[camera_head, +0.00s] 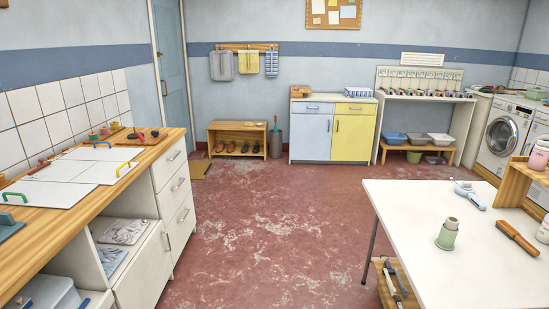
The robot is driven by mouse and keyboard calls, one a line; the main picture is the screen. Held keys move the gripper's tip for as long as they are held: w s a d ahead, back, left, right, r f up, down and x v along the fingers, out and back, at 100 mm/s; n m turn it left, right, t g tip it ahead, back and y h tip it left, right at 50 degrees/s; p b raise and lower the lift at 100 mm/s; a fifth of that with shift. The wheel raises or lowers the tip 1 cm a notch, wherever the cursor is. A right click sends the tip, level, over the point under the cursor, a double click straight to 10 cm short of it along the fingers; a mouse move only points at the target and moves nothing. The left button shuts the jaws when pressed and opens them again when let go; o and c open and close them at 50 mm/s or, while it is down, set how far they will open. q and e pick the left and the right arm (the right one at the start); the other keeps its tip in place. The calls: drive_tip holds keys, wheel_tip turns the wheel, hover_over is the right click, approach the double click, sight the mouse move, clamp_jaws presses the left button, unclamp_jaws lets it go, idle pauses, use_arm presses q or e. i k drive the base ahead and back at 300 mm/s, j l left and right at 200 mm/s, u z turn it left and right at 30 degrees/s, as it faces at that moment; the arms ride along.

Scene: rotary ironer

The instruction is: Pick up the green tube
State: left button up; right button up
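A pale green tube-like container (446,236) with a greyish cap stands upright on the white table (405,220) at the right, near the table's left part. Nothing touches it. Neither of my grippers shows in the head view.
On the same table lie a brown brush (517,238) and a pale blue-grey tool (469,194); a wooden rack (515,182) with bottles stands at its right. A wooden counter (50,245) runs along the left. Open red floor (270,220) lies between them.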

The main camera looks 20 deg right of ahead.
sight(445, 240)
drive_tip(key=i+l+z, duration=0.1)
drive_tip(key=i+z, duration=0.7)
drive_tip(key=i+j+z, duration=0.1)
drive_tip(key=i+z, duration=0.3)
drive_tip(key=i+j+z, duration=0.25)
drive_tip(key=z, duration=0.15)
drive_tip(key=i+j+z, duration=0.4)
drive_tip(key=k+l, duration=0.05)
